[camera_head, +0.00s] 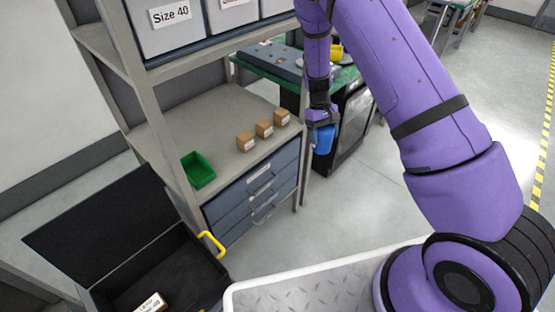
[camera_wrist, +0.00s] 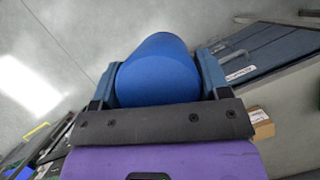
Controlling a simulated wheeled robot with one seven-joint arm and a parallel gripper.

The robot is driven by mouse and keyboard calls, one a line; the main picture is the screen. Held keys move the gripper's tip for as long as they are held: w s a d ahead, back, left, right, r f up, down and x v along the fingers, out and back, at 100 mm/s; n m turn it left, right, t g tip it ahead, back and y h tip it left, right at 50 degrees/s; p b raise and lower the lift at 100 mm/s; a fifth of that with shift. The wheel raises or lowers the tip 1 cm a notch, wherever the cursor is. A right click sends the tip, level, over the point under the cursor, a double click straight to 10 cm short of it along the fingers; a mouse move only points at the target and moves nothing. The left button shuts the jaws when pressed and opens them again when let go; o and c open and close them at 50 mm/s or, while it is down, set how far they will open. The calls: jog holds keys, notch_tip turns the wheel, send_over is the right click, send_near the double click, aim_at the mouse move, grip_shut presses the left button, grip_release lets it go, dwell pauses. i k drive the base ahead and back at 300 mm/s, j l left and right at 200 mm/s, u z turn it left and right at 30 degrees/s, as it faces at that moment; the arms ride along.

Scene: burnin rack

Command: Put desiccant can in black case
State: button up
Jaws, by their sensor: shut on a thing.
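My gripper (camera_head: 322,122) is shut on a blue can (camera_head: 323,140) and holds it in the air, to the right of the shelf rack. In the wrist view the blue can (camera_wrist: 158,72) sits between the two fingers of my gripper (camera_wrist: 157,78). No label shows on the can's visible side. The black case (camera_head: 190,258) stands open on the floor at the lower left, with its lid (camera_head: 105,225) raised. A white-labelled item (camera_head: 151,303) lies inside it; the rest of its visible inside looks empty. My gripper is well apart from the case, up and to its right.
A grey rack (camera_head: 150,128) holds a green bin (camera_head: 198,170), several small brown boxes (camera_head: 264,128) and blue drawers (camera_head: 262,186). A yellow handle (camera_head: 212,243) stands at the case's right side. A green-topped bench (camera_head: 270,70) is behind.

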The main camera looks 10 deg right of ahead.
aim_at(190, 279)
jog(key=k+u, duration=0.1)
jog(key=u, duration=0.3)
jog(key=k+j+u, duration=0.1)
jog(key=u, duration=0.25)
jog(key=k+j+u, duration=0.1)
jog(key=u, duration=0.3)
jog(key=i+j, duration=0.05)
jog(key=j, duration=0.05)
